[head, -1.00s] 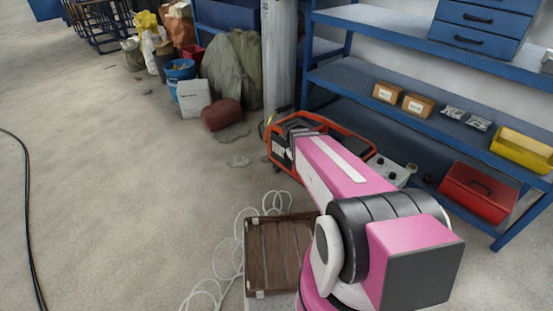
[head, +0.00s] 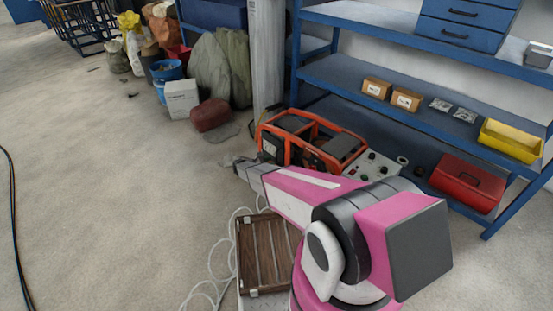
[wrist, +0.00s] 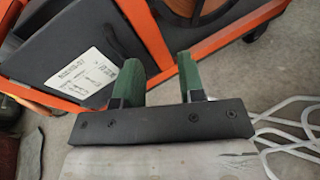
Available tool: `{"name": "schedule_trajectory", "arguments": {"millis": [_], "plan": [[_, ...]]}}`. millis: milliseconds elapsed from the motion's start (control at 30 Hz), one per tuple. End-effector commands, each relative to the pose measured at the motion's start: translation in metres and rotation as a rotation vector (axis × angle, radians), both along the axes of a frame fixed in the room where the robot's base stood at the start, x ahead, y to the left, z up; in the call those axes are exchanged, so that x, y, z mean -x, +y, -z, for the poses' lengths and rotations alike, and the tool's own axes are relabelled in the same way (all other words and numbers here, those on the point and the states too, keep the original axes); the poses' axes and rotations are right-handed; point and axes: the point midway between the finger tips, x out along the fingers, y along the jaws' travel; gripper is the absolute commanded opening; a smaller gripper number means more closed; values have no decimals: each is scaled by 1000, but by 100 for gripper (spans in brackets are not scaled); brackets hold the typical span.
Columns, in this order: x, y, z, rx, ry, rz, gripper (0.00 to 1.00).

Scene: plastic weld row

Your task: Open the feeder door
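The feeder (head: 268,138) is an orange-framed machine with dark panels on the floor by the blue shelf. In the wrist view, its dark door panel (wrist: 55,40) carries a white label (wrist: 80,75) and sits inside the orange frame (wrist: 215,42). A dark bar, perhaps the door handle, stands out near the panel's right edge. The door looks shut. My gripper (wrist: 158,65) has two green fingers, spread apart with nothing between them. They are close to the frame beside the door; contact cannot be told.
A brown slatted crate (head: 243,252) and loose white cable (head: 212,285) lie near my arm. The blue shelf (head: 330,75) holds boxes, a yellow bin (head: 510,141) and a red case (head: 467,185). Open floor (head: 110,190) lies to the left.

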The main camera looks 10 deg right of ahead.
Motion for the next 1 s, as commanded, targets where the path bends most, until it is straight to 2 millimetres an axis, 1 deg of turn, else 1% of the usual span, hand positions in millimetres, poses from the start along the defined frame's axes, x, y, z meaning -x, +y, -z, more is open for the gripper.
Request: {"name": "schedule_trajectory", "arguments": {"millis": [33,100,200,267,333,467,800,900,1000], "plan": [[-18,15,22,67,31,-47,36],[-28,28,34,142,63,-100,36],[-35,40,44,212,90,-143,36],[-36,42,46,233,100,-156,36],[-38,41,47,242,102,-161,36],[-43,29,46,242,101,-160,36],[-68,-25,45,239,100,-159,36],[-73,-38,45,239,100,-158,36],[-77,-47,45,239,99,-159,36]]}}
